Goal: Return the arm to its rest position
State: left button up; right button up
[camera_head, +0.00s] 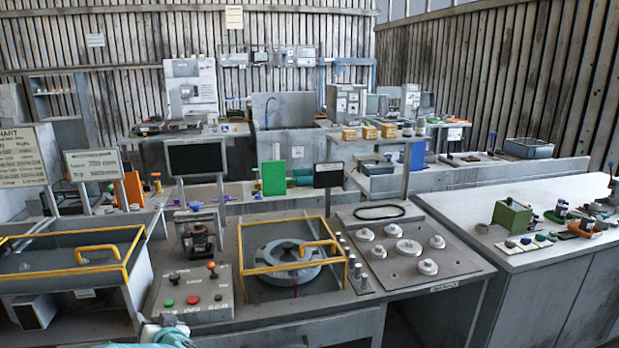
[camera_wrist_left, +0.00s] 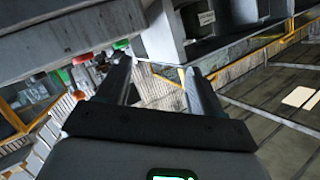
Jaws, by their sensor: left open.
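My left gripper (camera_wrist_left: 158,82) shows in the left wrist view with its two dark fingers spread apart. Nothing is between them. The wrist view is steeply tilted, with bench surfaces and yellow edging beyond the fingers. In the head view, only a small teal and white part of my left arm shows at the bottom edge, in front of the bench with the control box. The rest of this arm is out of frame. My right gripper is in neither view.
A control box (camera_head: 195,298) with red and green buttons stands just beyond my arm. A yellow-framed guard (camera_head: 290,268) surrounds a round grey housing (camera_head: 287,262). A yellow-edged bin (camera_head: 75,277) is at left. A plate with several round knobs (camera_head: 410,252) is at right.

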pick_arm(q)
jog(key=s+d+f+m+g+h, duration=0.1)
jog(key=s+d+f+h, duration=0.3)
jog(key=f, duration=0.3)
jog(key=s+d+f+m+g+h, duration=0.1)
jog(key=s+d+f, duration=0.35)
jog(key=f, duration=0.25)
jog(key=s+d+f+m+g+h, duration=0.1)
jog(key=s+d+f+h, duration=0.3)
jog(key=f, duration=0.3)
jog(key=s+d+f+n+g+h, duration=0.1)
jog(key=s+d+g, duration=0.3)
jog(key=s, duration=0.8)
jog(key=s+d+f+n+g+h, duration=0.1)
jog(key=s+d+f+g+h, duration=0.2)
jog(key=s+d, duration=0.5)
jog(key=s+h, duration=0.1)
jog(key=s, duration=0.4)
jog(key=shift+s+f+n+g, duration=0.15)
jog(key=shift+f+n+g, duration=0.15)
jog(key=shift+f+g, duration=0.1)
jog(key=shift+c, duration=0.4)
